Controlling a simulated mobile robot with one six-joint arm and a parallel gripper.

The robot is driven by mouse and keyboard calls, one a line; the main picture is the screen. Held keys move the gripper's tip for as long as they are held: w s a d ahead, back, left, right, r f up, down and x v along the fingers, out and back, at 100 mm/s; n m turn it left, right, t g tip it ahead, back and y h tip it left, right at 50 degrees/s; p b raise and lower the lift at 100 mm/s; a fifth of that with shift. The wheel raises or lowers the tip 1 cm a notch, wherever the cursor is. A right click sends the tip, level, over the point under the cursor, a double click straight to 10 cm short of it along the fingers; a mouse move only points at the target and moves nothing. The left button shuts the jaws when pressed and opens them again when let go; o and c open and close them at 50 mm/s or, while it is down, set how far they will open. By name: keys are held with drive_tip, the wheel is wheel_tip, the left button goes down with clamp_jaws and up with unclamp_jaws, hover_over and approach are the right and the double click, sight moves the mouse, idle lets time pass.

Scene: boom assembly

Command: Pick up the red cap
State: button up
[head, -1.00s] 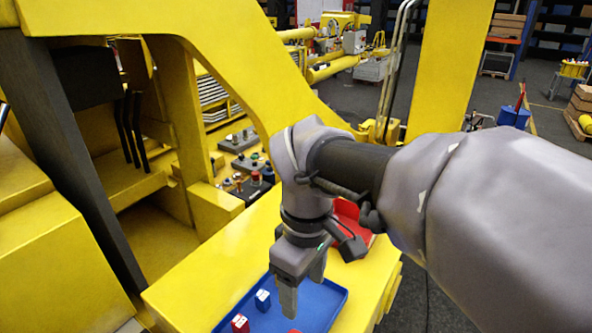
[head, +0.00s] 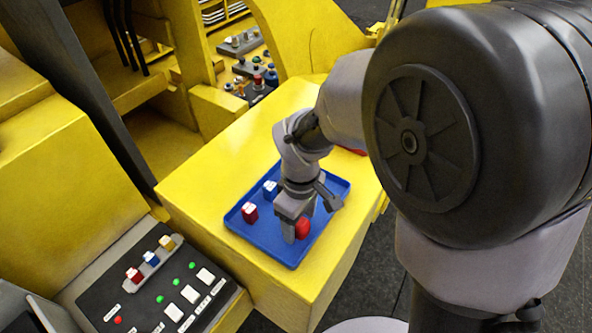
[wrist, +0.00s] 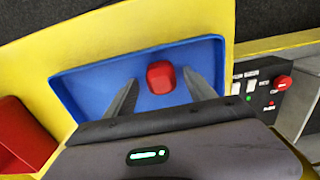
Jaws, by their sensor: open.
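The red cap (head: 302,228) stands in the blue tray (head: 246,231), partly hidden behind a finger of my gripper (head: 298,227) in the head view. In the wrist view the red cap (wrist: 160,77) shows whole, between the two spread fingers of my gripper (wrist: 163,88), with a gap on each side. My gripper is open and empty, pointing down over the tray. I cannot tell its exact height above the tray floor. A second red cap with a white top (head: 250,212) and a blue cap with a white top (head: 270,188) also stand in the tray.
The tray lies on a yellow block (head: 190,190). A black control panel (head: 150,290) with buttons stands at the lower left, and it also shows at the right in the wrist view (wrist: 262,92). A red bin (wrist: 20,135) is at the left there.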

drive_tip(key=shift+s+r, duration=0.1)
drive_tip(key=shift+s, duration=0.1)
drive_tip(key=shift+c, duration=0.8)
clamp_jaws()
drive_tip(key=shift+r, duration=0.1)
